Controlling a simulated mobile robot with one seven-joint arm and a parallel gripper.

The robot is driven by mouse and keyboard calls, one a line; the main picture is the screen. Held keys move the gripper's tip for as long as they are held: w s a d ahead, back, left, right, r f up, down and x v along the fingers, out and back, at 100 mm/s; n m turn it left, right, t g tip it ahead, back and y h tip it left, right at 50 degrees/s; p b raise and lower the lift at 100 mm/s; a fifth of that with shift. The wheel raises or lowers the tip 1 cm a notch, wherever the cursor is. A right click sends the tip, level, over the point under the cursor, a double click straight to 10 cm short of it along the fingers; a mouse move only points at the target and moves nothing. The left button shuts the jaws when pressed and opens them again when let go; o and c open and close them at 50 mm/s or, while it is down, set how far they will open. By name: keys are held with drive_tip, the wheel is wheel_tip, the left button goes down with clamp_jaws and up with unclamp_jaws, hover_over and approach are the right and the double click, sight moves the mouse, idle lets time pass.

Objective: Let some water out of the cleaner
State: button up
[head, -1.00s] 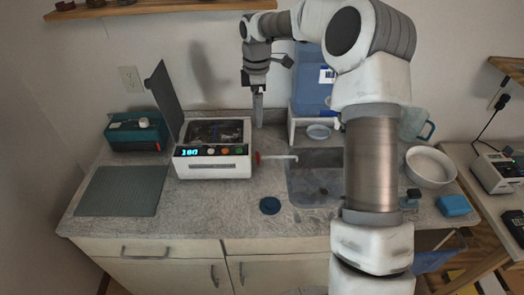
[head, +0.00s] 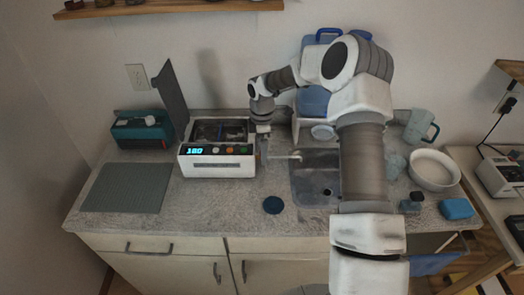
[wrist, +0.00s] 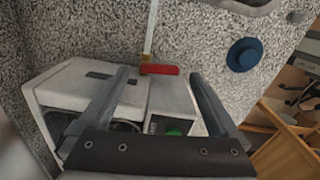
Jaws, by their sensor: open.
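The cleaner (head: 215,160) is a white box with a lit blue display, on the counter with its dark lid raised. A thin pale drain spout (head: 284,156) runs from its right side toward the sink. My gripper (head: 262,152) is low, close to the cleaner's right side by the spout's base. In the wrist view my gripper (wrist: 160,76) is open and empty, its two fingers spread. The red valve handle (wrist: 160,70) appears between the fingertips; I cannot tell whether they touch it. In the head view the gripper hides the handle. The spout (wrist: 151,30) extends beyond it.
The sink (head: 315,190) lies right of the spout. A blue water container (head: 313,98) on a white stand is behind my gripper. A teal box (head: 142,130) and grey mat (head: 125,187) are at left.

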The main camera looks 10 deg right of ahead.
drive_tip(key=shift+f, duration=0.9)
drive_tip(key=shift+c, duration=0.3)
drive_tip(key=c, duration=1.3)
drive_tip(key=shift+w+a+m+b, duration=0.1)
drive_tip(key=shift+a+m+b, duration=0.05)
drive_tip(key=shift+m+b, duration=0.45)
drive_tip(key=o, duration=1.4)
drive_tip(key=shift+c, duration=0.2)
wheel_tip(320, 180, up, 18)
drive_tip(key=shift+f+b, duration=0.25)
drive_tip(key=shift+b, duration=0.15)
